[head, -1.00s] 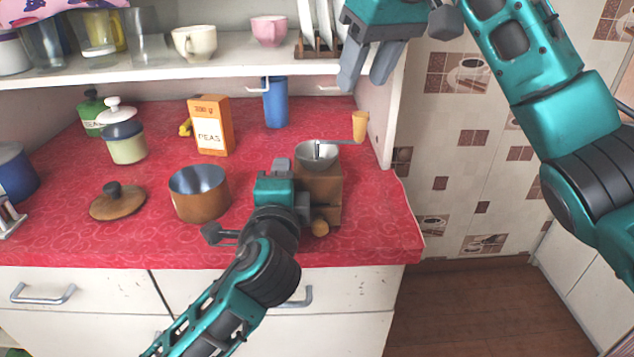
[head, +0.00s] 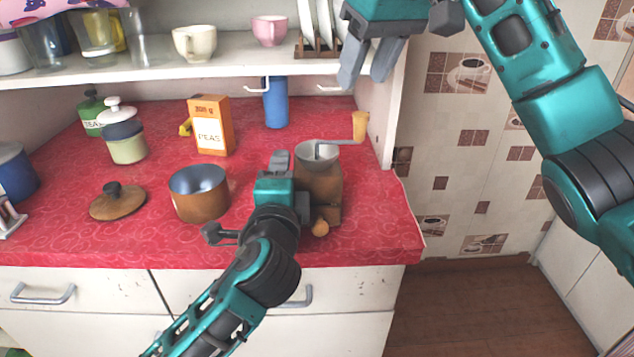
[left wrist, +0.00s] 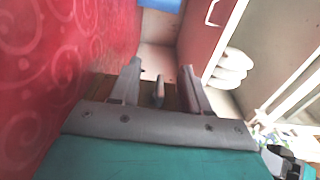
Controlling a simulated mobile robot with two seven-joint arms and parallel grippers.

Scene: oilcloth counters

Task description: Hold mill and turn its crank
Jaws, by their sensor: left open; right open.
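The mill (head: 322,188) stands upright on the red counter near its right end. It has a brown body, a grey bowl on top and a knob low at the front. Its crank (head: 340,142) points right and ends in a tan handle (head: 360,126). My left gripper (head: 291,182) is open at the mill's left side, and its palm and arm hide part of that side. In the left wrist view, my left gripper (left wrist: 160,78) has its fingers apart, with brown surface partly visible between them.
A copper-coloured pot (head: 198,195) stands left of my left gripper, with a wooden lid (head: 117,202) farther left. An orange box (head: 210,126) and a blue cup (head: 276,103) stand behind. The shelf (head: 230,62) and its side wall (head: 377,130) are close to my right gripper.

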